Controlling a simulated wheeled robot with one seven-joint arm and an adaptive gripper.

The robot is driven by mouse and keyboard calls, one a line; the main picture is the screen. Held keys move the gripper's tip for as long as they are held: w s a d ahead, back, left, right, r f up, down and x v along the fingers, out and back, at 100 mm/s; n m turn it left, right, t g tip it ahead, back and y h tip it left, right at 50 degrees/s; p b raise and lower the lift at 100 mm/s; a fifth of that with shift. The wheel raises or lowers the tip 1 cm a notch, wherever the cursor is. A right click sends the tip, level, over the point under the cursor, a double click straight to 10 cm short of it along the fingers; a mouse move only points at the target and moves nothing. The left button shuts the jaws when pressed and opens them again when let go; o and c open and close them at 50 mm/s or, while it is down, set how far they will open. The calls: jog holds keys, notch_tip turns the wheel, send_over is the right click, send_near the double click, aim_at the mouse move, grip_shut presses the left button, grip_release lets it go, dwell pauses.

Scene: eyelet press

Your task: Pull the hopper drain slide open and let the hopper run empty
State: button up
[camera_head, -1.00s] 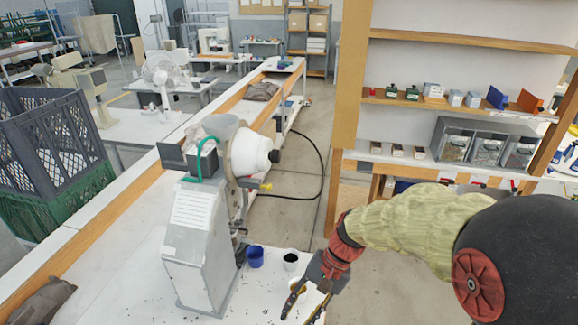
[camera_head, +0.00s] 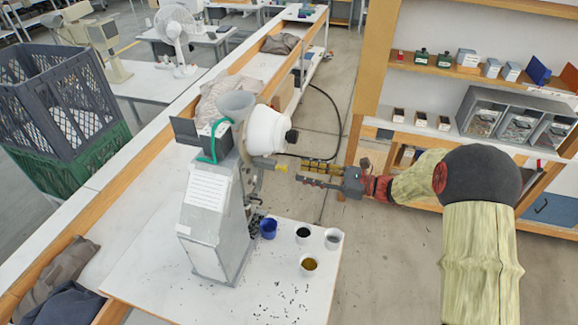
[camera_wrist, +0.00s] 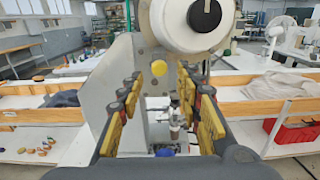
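The eyelet press (camera_head: 212,215) stands on the white bench, a grey housing with a white drum (camera_head: 265,130), which looks like the hopper, and a black cap on the drum's end. Below the drum a yellow knob (camera_head: 283,168), apparently the drain slide's, points toward my gripper. In the wrist view the round yellow knob (camera_wrist: 158,68) shows between my fingers, a little above their middle. My gripper (camera_head: 299,173) is open, its fingers spread at the knob. Contact is not visible. The slide plate itself and the hopper's contents are hidden.
Near the press's foot stand a blue cup (camera_head: 268,228), a cup with dark contents (camera_head: 303,235), a grey cup (camera_head: 333,238) and a cup with brownish contents (camera_head: 309,264). Small dark bits lie scattered on the bench (camera_head: 225,295).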

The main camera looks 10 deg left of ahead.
aim_at(285, 166)
jog(key=a, duration=0.4)
jog(key=w+a, duration=0.1)
jog(key=a, duration=0.2)
jog(key=shift+p, duration=0.4)
jog(key=shift+c, duration=0.6)
jog(key=c, duration=0.7)
grip_shut()
